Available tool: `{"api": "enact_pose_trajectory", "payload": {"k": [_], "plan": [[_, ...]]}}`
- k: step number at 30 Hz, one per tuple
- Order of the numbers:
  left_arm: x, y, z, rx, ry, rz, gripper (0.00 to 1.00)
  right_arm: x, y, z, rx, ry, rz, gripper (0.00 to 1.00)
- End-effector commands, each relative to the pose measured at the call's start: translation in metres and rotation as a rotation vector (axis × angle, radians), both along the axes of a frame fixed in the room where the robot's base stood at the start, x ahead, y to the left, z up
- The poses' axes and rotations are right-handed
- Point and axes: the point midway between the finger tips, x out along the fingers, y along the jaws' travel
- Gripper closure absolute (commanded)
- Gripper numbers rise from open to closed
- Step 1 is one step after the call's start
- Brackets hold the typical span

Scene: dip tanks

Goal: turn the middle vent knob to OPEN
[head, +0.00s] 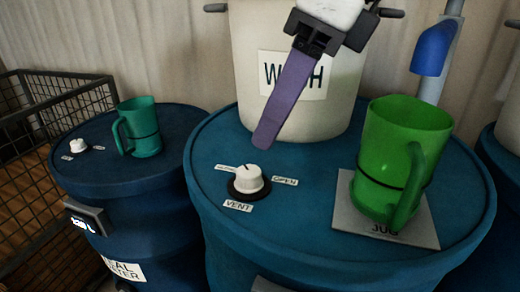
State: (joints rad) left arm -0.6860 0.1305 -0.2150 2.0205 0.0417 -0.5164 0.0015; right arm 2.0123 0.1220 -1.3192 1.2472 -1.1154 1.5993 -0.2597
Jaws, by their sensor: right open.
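The middle vent knob (249,180) is white on a black base, on the blue lid of the middle drum. Its dark pointer mark appears to face the back left, toward a small label (226,168) too small to read. The OPEN label (285,181) lies to its right and the VENT label (238,206) in front. My right gripper (266,140) reaches down from the top with a long purple finger. It is open and empty, its tip above and behind the knob, apparently apart from it. The second finger is not clearly seen. My left gripper is out of view.
A white WASH bucket (250,60) stands behind the knob. A green jug (400,150) stands on a grey JUG plate (345,220) at right. The left drum (90,175) bears another knob (78,145) and a teal mug (142,128). A wire cage (40,115) stands far left.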

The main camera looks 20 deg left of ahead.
Motion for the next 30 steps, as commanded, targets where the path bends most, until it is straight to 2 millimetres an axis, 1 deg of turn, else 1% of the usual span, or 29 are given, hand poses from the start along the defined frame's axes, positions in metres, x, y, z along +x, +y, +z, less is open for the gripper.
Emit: {"api": "enact_pose_trajectory", "payload": {"k": [1, 6, 12, 15, 18, 26, 30], "plan": [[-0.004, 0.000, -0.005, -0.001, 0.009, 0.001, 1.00, 0.000, 0.003, -0.011, -0.002, 0.002, 0.002, 0.52], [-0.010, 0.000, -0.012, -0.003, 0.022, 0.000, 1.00, 0.000, 0.016, -0.041, -0.002, 0.003, 0.001, 0.52], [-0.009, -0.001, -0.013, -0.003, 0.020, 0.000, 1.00, 0.001, 0.028, -0.069, -0.001, 0.002, 0.000, 0.52], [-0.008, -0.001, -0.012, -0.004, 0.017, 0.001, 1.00, 0.001, 0.031, -0.077, 0.000, 0.002, 0.000, 0.52], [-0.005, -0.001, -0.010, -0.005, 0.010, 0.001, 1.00, 0.001, 0.033, -0.080, 0.001, 0.001, -0.001, 0.52], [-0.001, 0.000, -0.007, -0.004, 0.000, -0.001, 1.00, 0.001, 0.033, -0.081, 0.000, 0.001, -0.001, 0.52], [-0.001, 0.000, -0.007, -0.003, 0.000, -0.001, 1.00, 0.001, 0.033, -0.081, 0.000, 0.001, -0.001, 0.76]]}}
